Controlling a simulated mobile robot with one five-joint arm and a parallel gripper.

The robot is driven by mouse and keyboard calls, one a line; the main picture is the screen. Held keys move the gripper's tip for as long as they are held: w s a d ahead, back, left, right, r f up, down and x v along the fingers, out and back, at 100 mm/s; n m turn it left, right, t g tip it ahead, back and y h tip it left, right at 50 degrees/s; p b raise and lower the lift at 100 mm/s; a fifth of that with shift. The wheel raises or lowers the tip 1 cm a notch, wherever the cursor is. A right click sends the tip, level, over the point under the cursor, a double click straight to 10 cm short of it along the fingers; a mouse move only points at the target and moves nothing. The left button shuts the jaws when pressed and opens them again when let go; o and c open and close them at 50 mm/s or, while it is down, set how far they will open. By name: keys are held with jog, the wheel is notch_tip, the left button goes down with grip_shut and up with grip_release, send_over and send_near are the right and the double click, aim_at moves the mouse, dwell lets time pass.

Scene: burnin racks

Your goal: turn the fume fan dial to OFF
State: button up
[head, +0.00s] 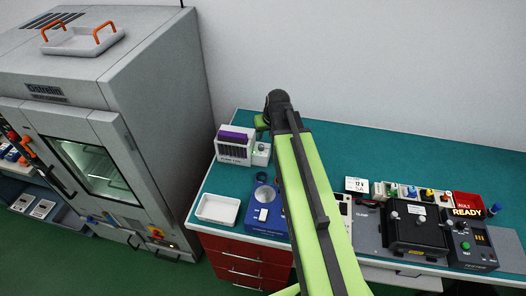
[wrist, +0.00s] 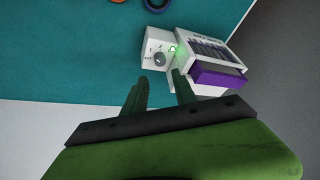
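The fume fan (head: 233,152) is a white box with a dark slatted grille and a purple top, at the back left of the teal bench. It also shows upside down in the wrist view (wrist: 215,50). Its dial (wrist: 160,59) is a small grey round knob on a white side panel, with a green light (wrist: 172,49) glowing beside it. The dial's marks are too small to read. My gripper (wrist: 161,78) is open and empty, its two fingers apart and pointing toward the dial. I cannot tell whether they touch the panel. In the head view the fingers are mostly hidden by my arm.
A tall grey oven (head: 150,90) stands left of the bench. A white tray (head: 217,209) and a blue device (head: 268,212) lie in front of the fan. A black test fixture (head: 416,232) sits at the right. The wall is close behind the bench.

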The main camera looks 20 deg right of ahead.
aim_at(261, 146)
jog(key=b+x, duration=0.8)
jog(key=x, duration=0.3)
jog(key=shift+f+b, duration=0.2)
jog(key=shift+b, duration=0.2)
jog(key=shift+r, duration=0.1)
jog(key=shift+c, duration=0.2)
